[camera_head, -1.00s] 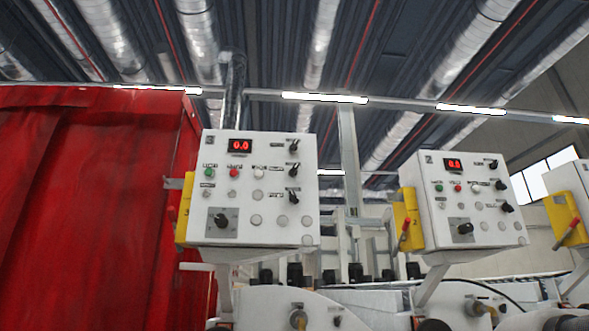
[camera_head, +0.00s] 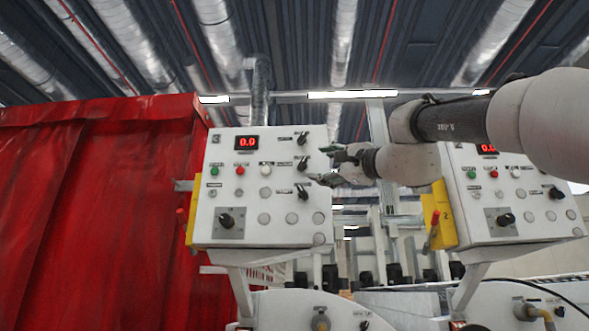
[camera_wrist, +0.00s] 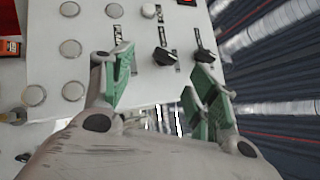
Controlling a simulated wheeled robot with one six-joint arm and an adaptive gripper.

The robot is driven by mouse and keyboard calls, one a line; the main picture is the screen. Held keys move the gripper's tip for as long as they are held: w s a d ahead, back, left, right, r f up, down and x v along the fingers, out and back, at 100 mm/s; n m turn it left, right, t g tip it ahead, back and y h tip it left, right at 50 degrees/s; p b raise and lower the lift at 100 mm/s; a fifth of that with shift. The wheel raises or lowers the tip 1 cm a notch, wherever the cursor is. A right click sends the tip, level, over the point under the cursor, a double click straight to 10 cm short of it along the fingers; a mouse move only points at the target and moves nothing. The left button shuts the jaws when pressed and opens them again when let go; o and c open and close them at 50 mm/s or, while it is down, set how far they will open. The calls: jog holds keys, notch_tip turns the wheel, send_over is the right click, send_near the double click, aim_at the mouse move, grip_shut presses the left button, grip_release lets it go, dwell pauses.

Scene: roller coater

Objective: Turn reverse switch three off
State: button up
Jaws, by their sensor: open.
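The left white control panel (camera_head: 260,235) has a mark like a 3 in its top left corner. Three black switches stand in a column at its right side: an upper one (camera_head: 302,139), a middle one (camera_head: 303,163) and a lower one (camera_head: 303,192). Their labels are too small to read, so I cannot tell which is the reverse switch. My gripper (camera_head: 324,165) is open just right of this column, around the middle switch's height. In the wrist view, a black switch (camera_wrist: 165,57) shows between the spread green-padded fingers (camera_wrist: 160,82), apart from them. Another switch (camera_wrist: 204,54) is beyond the right finger.
A second panel (camera_head: 480,225) with a yellow box (camera_head: 438,212) stands to the right, partly behind my arm. A red curtain (camera_head: 90,210) fills the left. White machine parts (camera_head: 280,305) lie below the panels.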

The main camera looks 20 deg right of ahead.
aim_at(304, 163)
jog(key=w+a+r, duration=0.1)
jog(key=w, duration=0.1)
jog(key=w+r+m, duration=0.1)
jog(key=w, duration=0.1)
jog(key=w+a+r+m, duration=0.1)
jog(key=w, duration=0.1)
jog(key=shift+w+a+r, duration=0.25)
jog(key=shift+w+a, duration=0.1)
jog(key=c, duration=1)
